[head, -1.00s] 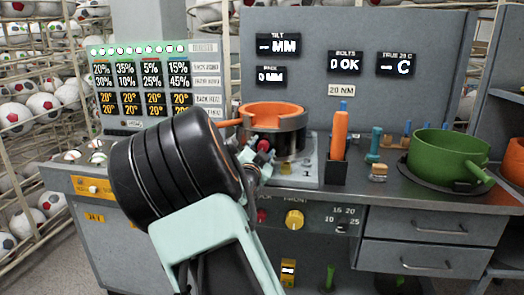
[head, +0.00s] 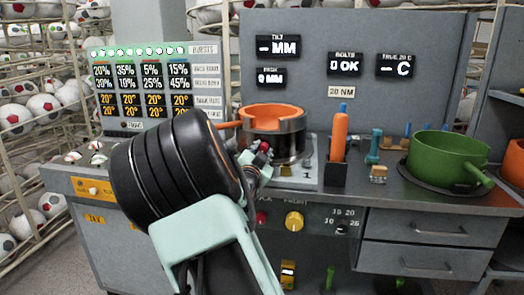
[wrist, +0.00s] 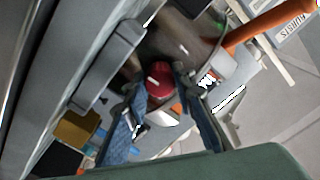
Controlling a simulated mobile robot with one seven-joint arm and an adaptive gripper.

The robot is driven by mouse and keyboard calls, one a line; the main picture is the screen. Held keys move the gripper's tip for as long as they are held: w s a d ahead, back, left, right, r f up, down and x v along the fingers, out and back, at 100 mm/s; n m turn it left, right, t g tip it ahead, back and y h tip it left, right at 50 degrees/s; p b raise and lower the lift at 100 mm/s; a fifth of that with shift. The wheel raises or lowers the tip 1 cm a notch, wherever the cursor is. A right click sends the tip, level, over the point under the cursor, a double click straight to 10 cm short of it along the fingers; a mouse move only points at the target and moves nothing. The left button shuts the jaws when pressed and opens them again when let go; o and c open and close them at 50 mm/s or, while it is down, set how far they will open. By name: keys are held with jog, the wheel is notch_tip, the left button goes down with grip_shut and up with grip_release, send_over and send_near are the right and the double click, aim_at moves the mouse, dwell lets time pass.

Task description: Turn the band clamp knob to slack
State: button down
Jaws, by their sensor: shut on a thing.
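The red knob (wrist: 160,76) sits between my gripper's fingertips (wrist: 157,84) in the wrist view, beside the dark metal band (wrist: 190,40). My gripper is shut on this knob. In the head view, my gripper (head: 256,160) reaches the front of the metal band (head: 290,146) around an orange pan (head: 274,115). The red knob shows there as a small spot (head: 265,147), partly hidden by the fingers. My black wrist and pale green arm hide the bench left of the band.
An orange-handled tool (head: 339,135) stands in a dark holder right of the band. A green pot (head: 446,158) sits further right. A yellow knob (head: 294,221) is on the front panel below. Setting boards (head: 155,85) stand behind at left.

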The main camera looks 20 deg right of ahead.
jog(key=n+p, duration=0.2)
jog(key=n, duration=0.2)
jog(key=shift+r, duration=0.1)
jog(key=n+p, duration=0.2)
jog(key=n, duration=0.2)
jog(key=shift+n, duration=0.3)
jog(key=n+p, duration=0.2)
jog(key=n, duration=0.2)
jog(key=shift+n+p, duration=1)
jog(key=shift+n, duration=1.1)
jog(key=c, duration=1.6)
grip_release()
jog(key=shift+s, duration=0.1)
